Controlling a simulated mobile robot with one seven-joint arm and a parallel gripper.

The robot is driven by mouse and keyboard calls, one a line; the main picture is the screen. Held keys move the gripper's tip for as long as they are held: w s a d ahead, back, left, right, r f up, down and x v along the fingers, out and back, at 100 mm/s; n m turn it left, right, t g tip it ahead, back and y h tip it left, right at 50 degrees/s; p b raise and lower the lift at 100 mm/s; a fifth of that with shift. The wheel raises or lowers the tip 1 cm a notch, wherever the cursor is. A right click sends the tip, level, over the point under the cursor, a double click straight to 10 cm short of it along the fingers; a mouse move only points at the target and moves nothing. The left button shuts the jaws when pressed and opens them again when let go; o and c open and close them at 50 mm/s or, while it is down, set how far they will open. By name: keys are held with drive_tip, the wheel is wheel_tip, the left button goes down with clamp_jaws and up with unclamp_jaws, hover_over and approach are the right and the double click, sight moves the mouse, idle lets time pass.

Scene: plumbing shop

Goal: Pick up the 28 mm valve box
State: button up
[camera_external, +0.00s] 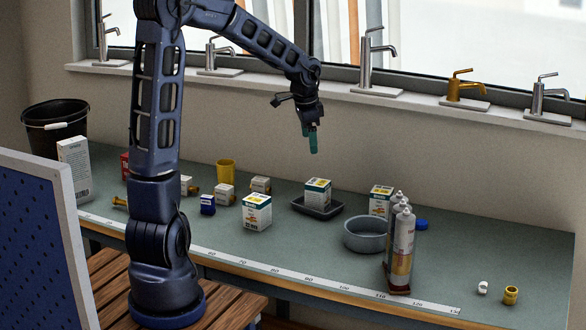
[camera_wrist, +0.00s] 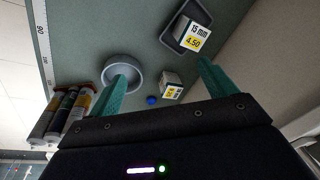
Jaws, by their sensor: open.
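Several white valve boxes with yellow and green print stand on the bench, and I cannot read 28 mm on any of them. One box (camera_external: 257,213) stands alone near the bench's middle. A second box (camera_external: 318,191) sits in a dark tray (camera_external: 331,208); the wrist view shows this box (camera_wrist: 193,38) marked 15 mm and 4.50. A third box (camera_external: 380,201) stands behind the grey bowl and bottles, and it also shows in the wrist view (camera_wrist: 171,92), its label unreadable. My gripper (camera_external: 312,150) is open and empty, high above the bench; its green fingers (camera_wrist: 162,64) show in the wrist view.
A grey bowl (camera_external: 364,235) and several sealant cartridges (camera_external: 401,250) stand in front of the third box, with a blue lid (camera_external: 421,224) beside it. The back right bench is clear.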

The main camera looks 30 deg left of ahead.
sight(380, 190)
drive_tip(key=w+d+f+m+h, duration=0.1)
drive_tip(key=w+d+f+m, duration=0.1)
drive_tip(key=w+d+f, duration=0.3)
drive_tip(key=w+d+f+m+g+h, duration=0.1)
drive_tip(key=w+d+f+m+h, duration=0.1)
drive_tip(key=w+d+f, duration=0.3)
drive_tip(key=w+d+f+m+h, duration=0.1)
drive_tip(key=w+d+f+m, duration=0.1)
drive_tip(key=w+d+f, duration=0.4)
drive_tip(key=shift+d+f+m+g, duration=0.1)
drive_tip(key=shift+f+m+g, duration=0.1)
drive_tip(key=shift+f, duration=0.65)
drive_tip(key=shift+d+f+m+g, duration=0.1)
drive_tip(key=shift+f+g, duration=0.1)
drive_tip(key=shift+f, duration=0.6)
drive_tip(key=shift+w+x, duration=0.2)
drive_tip(key=shift+x, duration=1.1)
drive_tip(key=shift+w+x, duration=0.15)
drive_tip(key=shift+x, duration=1.15)
drive_tip(key=shift+a, duration=0.1)
drive_tip(key=c, duration=1.4)
drive_tip(key=shift+r, duration=0.1)
